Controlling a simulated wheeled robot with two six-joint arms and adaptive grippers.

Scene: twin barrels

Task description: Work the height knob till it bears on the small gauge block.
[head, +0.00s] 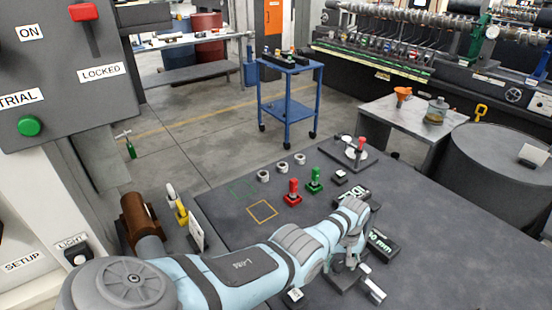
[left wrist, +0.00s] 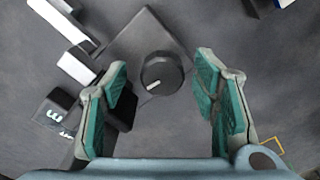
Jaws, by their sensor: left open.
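The height knob (left wrist: 162,72) is a dark round knob with a white pointer line, on a dark square plate (left wrist: 150,35). My left gripper (left wrist: 163,85) is open, its green-padded fingers on either side of the knob with visible gaps. In the head view my left gripper (head: 350,257) points down over the dark plate (head: 345,281), hiding most of the knob. A pale metal part (head: 373,290) sticks out beside the plate. A dark block with white lettering (head: 381,246) lies close by; I cannot tell whether it is the small gauge block. My right gripper is out of view.
Red (head: 292,192) and green (head: 314,181) knobbed pieces and several pale rings stand farther back on the dark bench. A yellow square outline (head: 262,211) marks the bench left of my gripper. The bench to the right (head: 450,220) is clear.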

